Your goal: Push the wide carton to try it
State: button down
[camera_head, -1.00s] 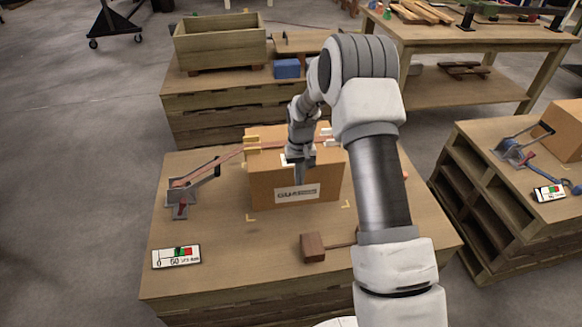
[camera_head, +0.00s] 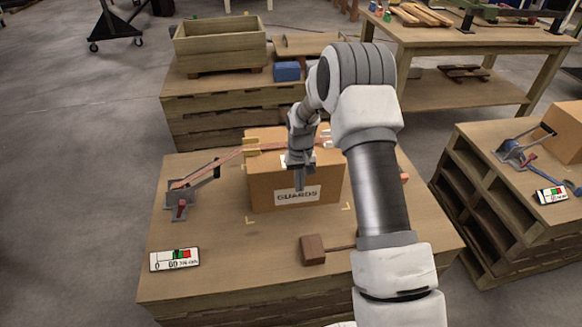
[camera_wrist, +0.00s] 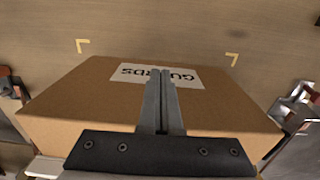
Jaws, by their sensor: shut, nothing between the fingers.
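The wide carton (camera_head: 265,195) is a brown box with a white "GUARDS" label on its front, standing upright on a wooden bench (camera_head: 215,270). In the wrist view the carton (camera_wrist: 75,110) fills the middle, its label (camera_wrist: 150,76) partly covered by my fingers. My gripper (camera_head: 299,187) is shut and empty, fingers pointing down, at the carton's front near the label's top. It also shows in the wrist view (camera_wrist: 158,73). I cannot tell whether the fingertips touch the carton. My arm hides the carton's right surroundings.
A reddish strap (camera_head: 220,165) runs from a lever device (camera_head: 182,197) toward the carton. A gauge card (camera_head: 175,258) and a wooden mallet (camera_head: 313,249) lie in front. Yellow corner marks (camera_head: 347,206) lie before the carton. Another bench (camera_head: 470,165) stands at right.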

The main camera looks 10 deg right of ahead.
jog(key=shift+w, duration=0.9)
jog(key=shift+w+r, duration=0.15)
jog(key=shift+w, duration=0.15)
dwell(1.8)
jog(key=shift+s, duration=0.1)
jog(key=shift+s, duration=1.3)
notch_tip(320, 180, up, 10)
jog(key=p, duration=0.6)
